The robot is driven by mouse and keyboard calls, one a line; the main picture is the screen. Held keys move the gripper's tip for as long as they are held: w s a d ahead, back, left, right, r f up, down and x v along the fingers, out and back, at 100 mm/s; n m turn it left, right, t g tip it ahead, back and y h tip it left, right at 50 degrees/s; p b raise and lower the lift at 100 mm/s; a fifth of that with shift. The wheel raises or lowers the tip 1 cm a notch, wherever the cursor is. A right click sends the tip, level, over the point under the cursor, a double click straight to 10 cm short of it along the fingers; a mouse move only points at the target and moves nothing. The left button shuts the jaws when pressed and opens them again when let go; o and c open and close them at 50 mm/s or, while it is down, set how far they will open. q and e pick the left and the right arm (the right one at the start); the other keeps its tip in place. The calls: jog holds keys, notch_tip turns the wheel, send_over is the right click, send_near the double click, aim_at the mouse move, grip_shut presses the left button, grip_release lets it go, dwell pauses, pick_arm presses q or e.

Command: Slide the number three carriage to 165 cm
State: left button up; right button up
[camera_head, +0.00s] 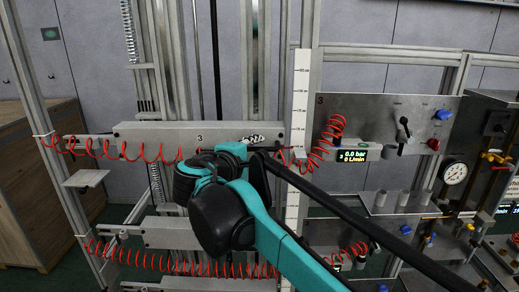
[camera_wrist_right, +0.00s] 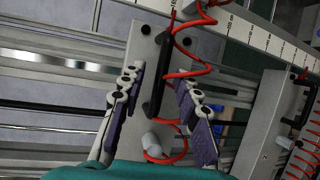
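The number three carriage (camera_head: 165,133) is a long grey beam marked 3, lying level across the upright rails. My right gripper (camera_head: 254,139) is at its right part, beside the white upright scale (camera_head: 301,95). In the right wrist view, my right gripper (camera_wrist_right: 158,80) is open, with one padded finger on each side of a black bar handle (camera_wrist_right: 153,95) on a grey plate. I cannot tell whether either finger touches it. The scale also shows in the right wrist view (camera_wrist_right: 262,38). Its reading at the carriage is too small to tell. My left gripper is not in view.
A red coiled hose (camera_head: 110,152) runs along the carriage and crosses close to my right gripper. A lower carriage (camera_head: 175,236) has another red hose. A control panel (camera_head: 375,108) marked 3, with a display and knobs, stands at right. A wooden cabinet (camera_head: 30,190) is at left.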

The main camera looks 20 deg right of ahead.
jog(key=v, duration=1)
jog(key=shift+d+f, duration=0.1)
jog(key=s+d+f+m+g+y+b, duration=0.1)
jog(key=s+d+f+b, duration=0.2)
jog(key=f, duration=0.7)
jog(key=s+d+f+m+g+y+b, duration=0.1)
jog(key=d+f+m+g+b, duration=0.3)
jog(key=f, duration=0.6)
jog(key=s+d+f+n+t+y+b, duration=0.15)
jog(key=f+b, duration=0.35)
jog(key=f, duration=0.5)
jog(key=s+f+m+y+b, duration=0.2)
jog(key=f+b, duration=0.3)
jog(key=f, duration=0.6)
jog(key=s+f+m+g+y+b, duration=0.1)
jog(key=s+f+b, duration=0.4)
jog(key=f, duration=0.6)
jog(key=s+a+f+m+y+b, duration=0.1)
jog(key=s+f+m+y+b, duration=0.2)
jog(key=f, duration=0.8)
jog(key=shift+s+f+m+b, duration=0.3)
jog(key=shift+s+m+b, duration=0.3)
jog(key=shift+m+b, duration=0.3)
jog(key=shift+g+y, duration=0.25)
